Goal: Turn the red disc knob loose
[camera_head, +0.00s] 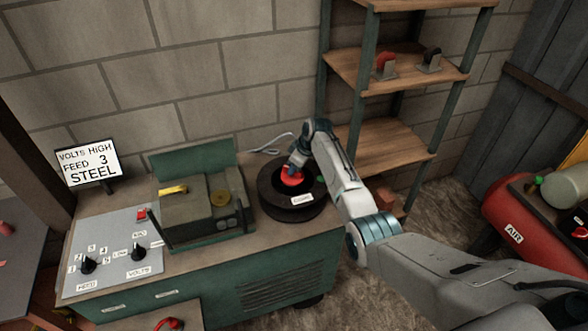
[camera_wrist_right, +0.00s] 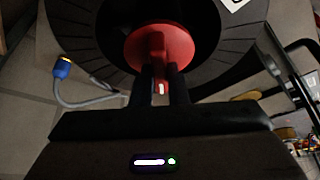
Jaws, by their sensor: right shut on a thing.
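The red disc knob (camera_head: 293,178) sits in the middle of a round black spool (camera_head: 290,212) on the green cabinet's top, at the right end. In the right wrist view the red disc knob (camera_wrist_right: 180,45) shows close up, with a raised red grip across it. My right gripper (camera_head: 296,168) reaches down on it from the right. In the right wrist view its two dark fingers (camera_wrist_right: 165,75) are shut on the knob's raised grip. The fingers partly hide the knob. My left gripper is in neither view.
A green machine (camera_head: 205,200) stands left of the spool. A control panel (camera_head: 110,250) with black dials is further left. A shelf (camera_head: 385,145) stands behind my right arm. A grey cable with a blue plug (camera_wrist_right: 62,68) lies beside the spool.

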